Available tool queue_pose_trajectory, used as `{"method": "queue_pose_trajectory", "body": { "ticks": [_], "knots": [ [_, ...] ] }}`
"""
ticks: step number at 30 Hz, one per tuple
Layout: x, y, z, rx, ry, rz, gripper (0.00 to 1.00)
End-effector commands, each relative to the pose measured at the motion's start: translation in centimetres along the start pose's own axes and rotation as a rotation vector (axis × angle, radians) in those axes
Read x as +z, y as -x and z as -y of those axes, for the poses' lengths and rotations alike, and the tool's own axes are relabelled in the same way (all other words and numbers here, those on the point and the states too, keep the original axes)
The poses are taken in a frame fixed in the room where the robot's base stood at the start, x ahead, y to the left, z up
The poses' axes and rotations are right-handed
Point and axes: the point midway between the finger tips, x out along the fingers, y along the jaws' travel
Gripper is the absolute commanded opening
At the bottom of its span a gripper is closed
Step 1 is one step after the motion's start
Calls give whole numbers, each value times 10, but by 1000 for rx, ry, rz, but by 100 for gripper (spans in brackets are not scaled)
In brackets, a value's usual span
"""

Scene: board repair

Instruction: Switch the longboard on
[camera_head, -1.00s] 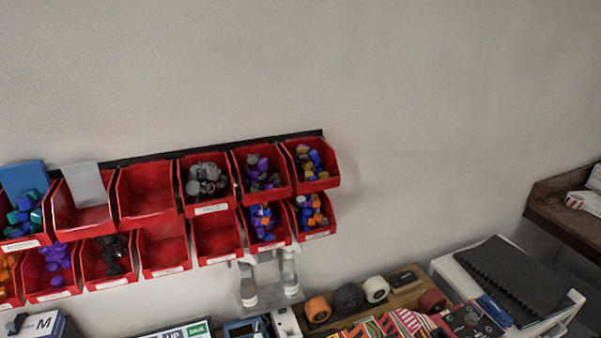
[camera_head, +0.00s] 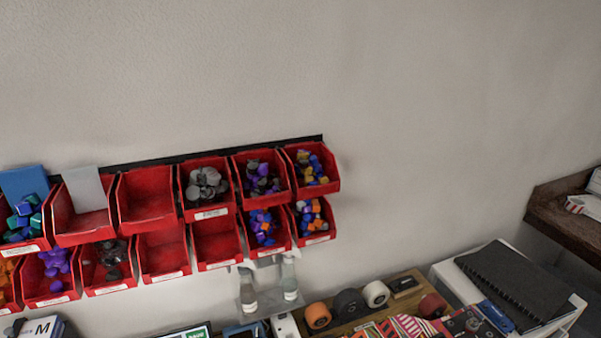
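No longboard shows in the head view. My gripper is not in view either. The view takes in a bare wall, wall bins and the back of a cluttered work surface along the bottom edge. Several loose wheels stand there: an orange wheel (camera_head: 317,315), a black wheel (camera_head: 348,304), a white wheel (camera_head: 376,293) and a dark red wheel (camera_head: 432,305).
Red bins (camera_head: 146,196) hang in two rows on the wall, several filled with small coloured parts. Two bottles (camera_head: 289,280) hang below them. A white box with a black folder (camera_head: 513,279) stands at the lower right. A brown shelf (camera_head: 566,228) juts in at right.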

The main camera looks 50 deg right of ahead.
Motion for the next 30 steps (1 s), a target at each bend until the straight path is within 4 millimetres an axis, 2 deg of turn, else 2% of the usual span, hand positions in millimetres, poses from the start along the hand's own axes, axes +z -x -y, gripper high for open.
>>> {"method": "queue_pose_trajectory", "body": {
  "ticks": [30],
  "knots": [
    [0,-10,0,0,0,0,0]
  ]
}}
